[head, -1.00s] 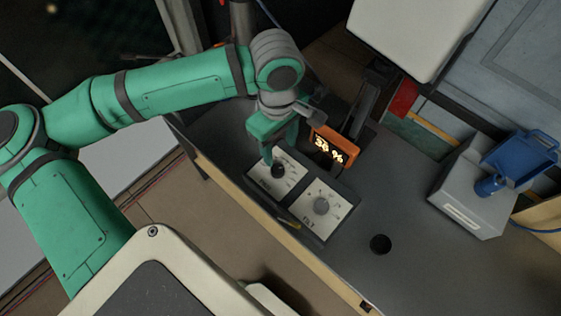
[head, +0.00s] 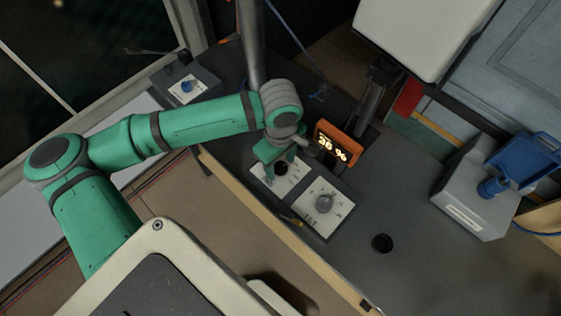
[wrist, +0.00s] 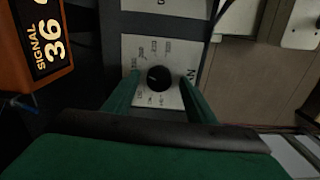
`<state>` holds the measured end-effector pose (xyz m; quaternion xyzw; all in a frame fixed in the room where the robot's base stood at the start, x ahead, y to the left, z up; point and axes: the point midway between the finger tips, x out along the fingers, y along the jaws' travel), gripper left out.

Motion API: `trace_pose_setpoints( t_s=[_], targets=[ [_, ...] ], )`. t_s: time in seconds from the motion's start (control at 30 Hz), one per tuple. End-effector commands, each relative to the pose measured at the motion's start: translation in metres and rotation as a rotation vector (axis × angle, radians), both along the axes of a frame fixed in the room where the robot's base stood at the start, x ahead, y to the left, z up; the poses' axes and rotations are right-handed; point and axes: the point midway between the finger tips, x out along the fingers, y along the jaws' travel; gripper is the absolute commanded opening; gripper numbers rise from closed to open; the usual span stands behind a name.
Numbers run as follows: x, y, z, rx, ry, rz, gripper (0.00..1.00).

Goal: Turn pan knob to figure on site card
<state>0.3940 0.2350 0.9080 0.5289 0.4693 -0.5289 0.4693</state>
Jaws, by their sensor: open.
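The black pan knob (wrist: 159,78) sits on a pale panel with small markings around it; its letters "AN" show at the right in the wrist view. The knob also shows in the head view (head: 281,168), partly covered by my gripper. My gripper (wrist: 160,75) is open, with one green finger on each side of the knob and visible space between. Contact with the knob cannot be told. An orange signal display (head: 337,144) reads 36 %; it also shows in the wrist view (wrist: 48,45). I cannot make out a site card.
The tilt panel with a grey knob (head: 324,203) is beside the pan panel. A grey box (head: 468,195) with a blue part stands at right. A panel with a blue knob (head: 187,88) is at upper left. The desk near the round hole (head: 382,243) is clear.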

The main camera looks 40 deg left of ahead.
Motion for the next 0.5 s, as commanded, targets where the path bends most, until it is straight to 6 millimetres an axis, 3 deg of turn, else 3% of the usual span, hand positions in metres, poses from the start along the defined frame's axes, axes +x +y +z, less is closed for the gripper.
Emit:
trace_pose_setpoints(
  t_s=[0.2,0.37,0.5],
  targets=[
    [0.0002,-0.0001,-0.0001,0.0,0.0,0.0,0.51],
    [0.0006,-0.0008,0.0,0.0,0.0,-0.002,0.13],
    [0.001,-0.0012,0.0001,0.0,0.0,-0.003,0.1]
  ],
)
